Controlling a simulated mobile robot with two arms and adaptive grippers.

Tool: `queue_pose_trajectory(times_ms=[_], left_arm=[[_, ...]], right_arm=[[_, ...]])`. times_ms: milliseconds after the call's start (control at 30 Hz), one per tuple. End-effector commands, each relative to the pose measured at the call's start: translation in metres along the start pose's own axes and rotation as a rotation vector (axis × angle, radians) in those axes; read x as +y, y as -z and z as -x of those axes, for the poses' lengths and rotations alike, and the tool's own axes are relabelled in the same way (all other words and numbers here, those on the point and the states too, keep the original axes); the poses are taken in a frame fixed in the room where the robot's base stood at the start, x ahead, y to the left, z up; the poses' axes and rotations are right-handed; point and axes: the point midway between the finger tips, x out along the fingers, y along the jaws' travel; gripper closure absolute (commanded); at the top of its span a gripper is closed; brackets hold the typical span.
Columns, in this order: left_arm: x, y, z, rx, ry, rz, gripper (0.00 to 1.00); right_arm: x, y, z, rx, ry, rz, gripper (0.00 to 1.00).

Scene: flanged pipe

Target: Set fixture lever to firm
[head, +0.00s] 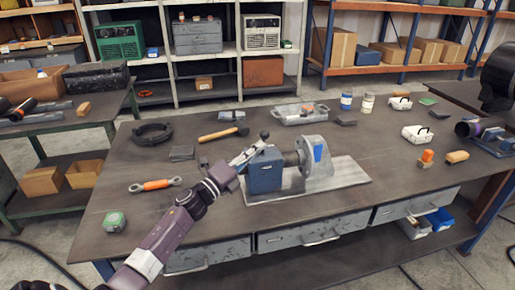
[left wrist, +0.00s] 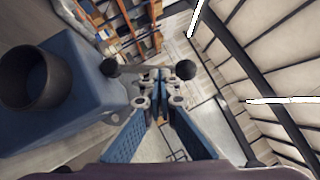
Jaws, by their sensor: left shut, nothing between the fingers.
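The fixture is a blue block (head: 265,177) on a pale base plate (head: 345,174), with a grey flanged pipe (head: 318,158) at its right side. A dark ball knob (head: 265,134) of the lever shows above the block. My left gripper (head: 249,154) is shut and empty at the block's upper left, close to the lever. In the left wrist view the blue block (left wrist: 75,95) is at left, and two dark knobs, left (left wrist: 111,67) and right (left wrist: 186,69), flank my fingertips (left wrist: 156,78). The fingers hide part of the lever; contact cannot be told. My right gripper is out of view.
On the workbench (head: 230,207), a hammer (head: 224,134) and a black ring (head: 153,133) lie behind the fixture. An orange-handled wrench (head: 155,184) and a green tape measure (head: 114,222) lie at left. A metal tray (head: 300,115) stands at the back. The bench's front left is mostly clear.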

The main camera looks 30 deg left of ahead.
Motion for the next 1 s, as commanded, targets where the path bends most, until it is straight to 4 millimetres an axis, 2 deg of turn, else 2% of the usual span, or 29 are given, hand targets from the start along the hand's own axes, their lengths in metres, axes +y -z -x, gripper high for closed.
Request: queue_pose_trajectory(times_ms=[633,1000], left_arm=[[-0.007,-0.01,-0.006,0.001,-0.078,0.113,1.0],[-0.01,-0.026,-0.018,-0.001,-0.109,0.165,1.0]], right_arm=[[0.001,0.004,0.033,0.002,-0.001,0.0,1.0],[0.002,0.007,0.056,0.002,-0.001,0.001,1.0]])
